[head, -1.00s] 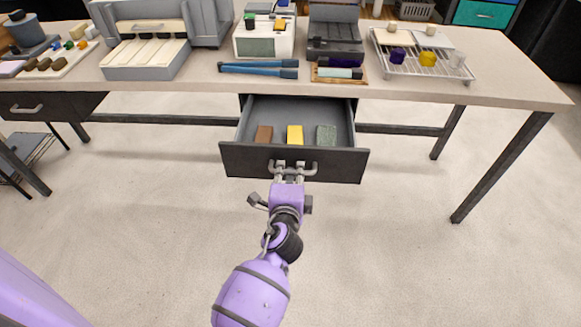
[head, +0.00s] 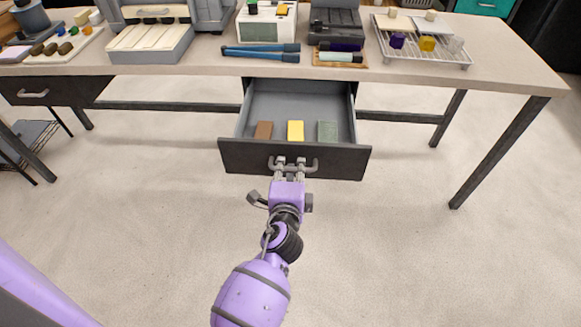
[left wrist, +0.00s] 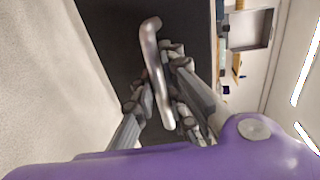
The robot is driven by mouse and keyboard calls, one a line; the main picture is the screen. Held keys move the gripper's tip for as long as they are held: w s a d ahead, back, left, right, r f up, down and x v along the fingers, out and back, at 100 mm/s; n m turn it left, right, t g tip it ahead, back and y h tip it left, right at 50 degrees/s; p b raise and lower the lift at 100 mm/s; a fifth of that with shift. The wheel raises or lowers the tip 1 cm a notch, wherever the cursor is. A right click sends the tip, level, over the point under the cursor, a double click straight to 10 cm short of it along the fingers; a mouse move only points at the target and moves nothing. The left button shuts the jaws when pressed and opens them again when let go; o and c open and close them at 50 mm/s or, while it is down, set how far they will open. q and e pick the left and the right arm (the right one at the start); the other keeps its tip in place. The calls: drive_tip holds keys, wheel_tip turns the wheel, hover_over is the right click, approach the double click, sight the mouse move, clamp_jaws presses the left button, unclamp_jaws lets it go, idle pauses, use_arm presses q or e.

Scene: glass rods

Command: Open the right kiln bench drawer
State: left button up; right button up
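The right kiln bench drawer (head: 240,157) is pulled well out from under the bench. Its dark front faces me, and its grey inside shows a brown, a yellow and a grey-green block. The drawer's metal bar handle (head: 313,167) is on the middle of the front; it also shows in the left wrist view (left wrist: 151,50). My left gripper (head: 290,163) is at the handle, with its fingers on either side of the bar and closed on it. The exact finger contact is partly hidden. My right gripper is in neither view.
The bench top (head: 200,75) carries a kiln-like grey box, a white device, blue-handled tools (head: 260,53) and a wire rack (head: 425,55). A shut left drawer (head: 30,92) and the bench legs (head: 500,150) stand to the sides. The floor in front is clear.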

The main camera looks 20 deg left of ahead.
use_arm(q)
drive_tip(key=shift+o, duration=0.2)
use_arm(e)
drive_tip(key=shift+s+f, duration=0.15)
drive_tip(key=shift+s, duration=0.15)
use_arm(q)
drive_tip(key=shift+s+d, duration=0.1)
drive_tip(key=shift+s, duration=0.2)
drive_tip(key=v, duration=0.7)
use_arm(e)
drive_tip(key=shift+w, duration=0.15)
